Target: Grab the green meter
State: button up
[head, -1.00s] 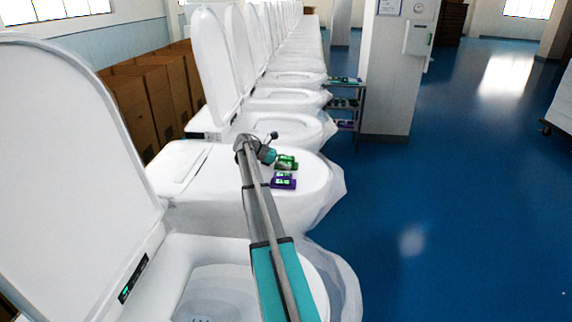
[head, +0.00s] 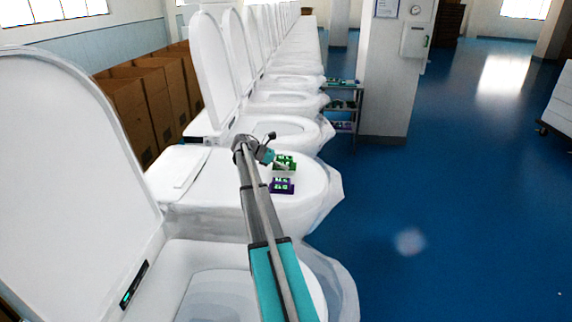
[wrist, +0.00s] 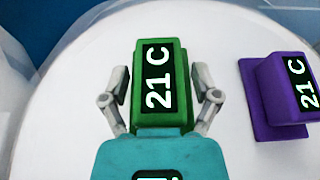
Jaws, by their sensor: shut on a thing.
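The green meter (wrist: 160,88) has a dark display reading "21 C" and lies between my gripper's two fingers in the wrist view. My gripper (wrist: 160,92) is shut on it, one finger against each side. In the head view the green meter (head: 286,162) is on the closed white toilet lid (head: 225,190), at the end of my arm. The gripper (head: 277,157) is small there. I cannot tell whether the meter is touching the lid or slightly raised.
A purple meter (wrist: 283,95) with the same reading sits to the right of the green one; it also shows in the head view (head: 282,186). A row of white toilets (head: 275,130) runs back. A small shelf cart (head: 343,105) stands behind. The blue floor (head: 450,200) at right is open.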

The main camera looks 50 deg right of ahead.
jog(key=s+a+r+p, duration=0.6)
jog(key=s+r+p, duration=0.4)
jog(key=s+r, duration=0.1)
jog(key=shift+s+a, duration=0.2)
jog(key=shift+s, duration=0.6)
